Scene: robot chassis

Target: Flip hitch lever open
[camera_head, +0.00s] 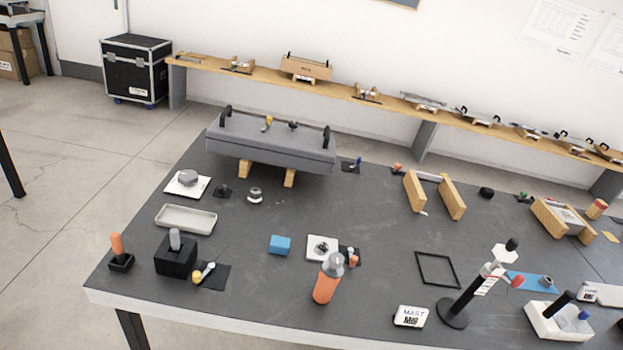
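A long grey chassis (270,148) rests on wooden blocks (289,177) at the back left of the dark table. It has a black handle at each end. A small yellow-tipped lever (267,122) and a small dark fitting (293,125) stand on its top. A yellow and white lever-like part (205,271) lies on a black pad at the front left. No part is labelled as the hitch lever, and I cannot tell which one it is or its exact position. My gripper is not in view.
The dark table (215,318) holds an orange bottle (327,284), a blue block (280,245), a grey tray (186,219), a black box (176,256) and a black stand (454,312) at the right. A wooden shelf (340,89) runs along the wall. The table's left-centre has clear patches.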

